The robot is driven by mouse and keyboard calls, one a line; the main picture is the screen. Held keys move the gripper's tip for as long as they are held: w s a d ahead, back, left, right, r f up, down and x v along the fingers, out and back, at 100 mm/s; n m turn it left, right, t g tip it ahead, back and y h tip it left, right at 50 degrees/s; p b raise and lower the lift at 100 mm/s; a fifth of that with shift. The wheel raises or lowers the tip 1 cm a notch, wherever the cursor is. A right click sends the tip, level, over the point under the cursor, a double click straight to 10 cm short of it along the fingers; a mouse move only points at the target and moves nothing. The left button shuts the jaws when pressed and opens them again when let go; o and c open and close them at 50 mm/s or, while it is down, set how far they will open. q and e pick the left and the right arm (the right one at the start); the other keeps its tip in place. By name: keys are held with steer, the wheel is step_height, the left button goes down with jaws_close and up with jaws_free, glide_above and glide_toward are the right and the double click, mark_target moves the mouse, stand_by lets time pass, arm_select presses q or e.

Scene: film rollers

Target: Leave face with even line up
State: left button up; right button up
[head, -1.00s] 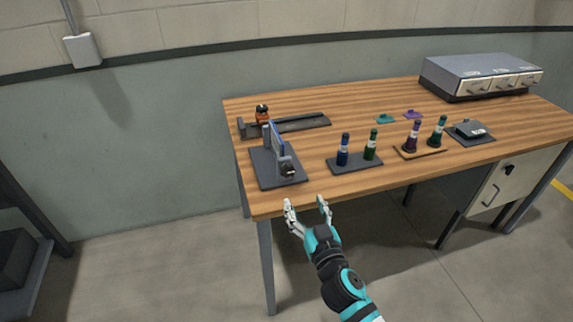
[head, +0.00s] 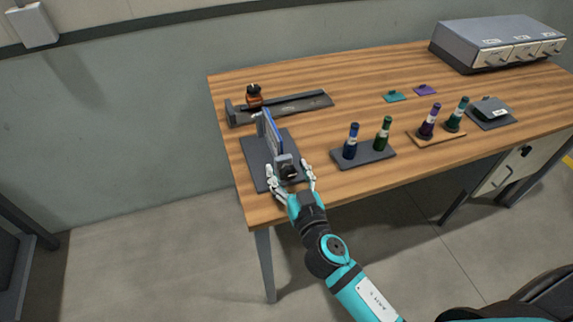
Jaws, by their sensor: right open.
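A stand with an upright blue-edged panel (head: 272,132) is fixed on a dark base plate (head: 256,158) at the table's near left corner. A black knob-like part (head: 288,170) is at the stand's near end. My right gripper (head: 291,177) is open, its fingers on either side of this near end; I cannot tell whether they touch it. The panel's face is seen nearly edge-on, so any line on it cannot be made out. My left gripper is not in view.
Behind the stand is a long dark rail (head: 290,107) with an orange-brown roller (head: 254,97). To the right are a dark tray (head: 374,156) with blue and green rollers, a wooden tray (head: 432,139) with purple and teal ones, and a grey drawer unit (head: 480,42).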

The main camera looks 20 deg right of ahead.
steer(key=shift+s, duration=0.1)
steer(key=shift+c, duration=1)
steer(key=c, duration=1)
steer(key=n, duration=0.4)
steer(key=shift+n, duration=0.3)
steer(key=n, duration=0.4)
steer(key=shift+a+n, duration=0.15)
steer(key=shift+n, duration=0.15)
steer(key=n, duration=0.4)
steer(key=shift+n, duration=0.3)
steer(key=shift+f+n+p, duration=0.1)
steer(key=shift+n+p, duration=0.35)
steer(key=shift+n, duration=1.65)
